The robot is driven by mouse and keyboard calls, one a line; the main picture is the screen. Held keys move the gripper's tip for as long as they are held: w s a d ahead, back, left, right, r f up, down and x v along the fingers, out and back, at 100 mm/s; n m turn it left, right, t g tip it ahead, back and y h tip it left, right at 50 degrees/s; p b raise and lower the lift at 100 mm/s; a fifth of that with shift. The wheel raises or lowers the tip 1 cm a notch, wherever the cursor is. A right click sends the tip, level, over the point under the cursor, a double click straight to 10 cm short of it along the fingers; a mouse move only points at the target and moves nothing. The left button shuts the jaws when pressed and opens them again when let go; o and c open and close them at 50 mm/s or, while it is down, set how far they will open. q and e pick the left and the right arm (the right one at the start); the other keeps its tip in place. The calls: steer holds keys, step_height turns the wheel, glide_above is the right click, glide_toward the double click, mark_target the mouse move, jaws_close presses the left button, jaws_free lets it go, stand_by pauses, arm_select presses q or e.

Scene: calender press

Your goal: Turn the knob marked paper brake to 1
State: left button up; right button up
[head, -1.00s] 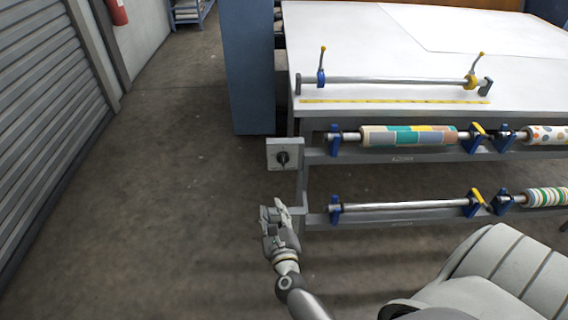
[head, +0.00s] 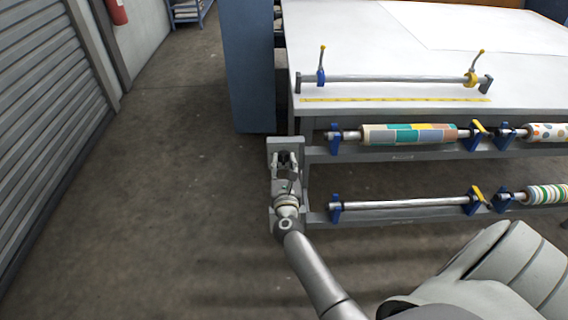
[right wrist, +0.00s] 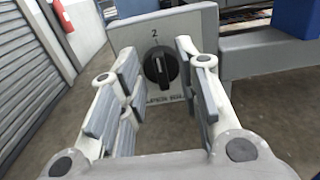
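The black round knob (right wrist: 160,67) sits on a light grey plate (right wrist: 200,28) at the table's left end. A "2" is printed above the knob. The lettering below it is partly hidden by my fingers and too unclear to read fully. My right gripper (head: 288,158) is in front of the plate (head: 273,146) and mostly hides the knob in the head view. In the right wrist view the right gripper (right wrist: 156,56) is open, with one finger on each side of the knob and a visible gap to each. My left gripper is not in view.
A white-topped table (head: 380,50) carries rollers along its front, including a colourful patterned one (head: 410,134). A lower bare bar (head: 400,205) runs beneath. A blue cabinet (head: 248,70) stands behind the plate. The floor to the left is clear up to the shutter (head: 50,100).

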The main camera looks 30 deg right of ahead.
steer(key=shift+w+d, duration=0.2)
steer(key=shift+w, duration=0.15)
steer(key=shift+c, duration=0.3)
jaws_close()
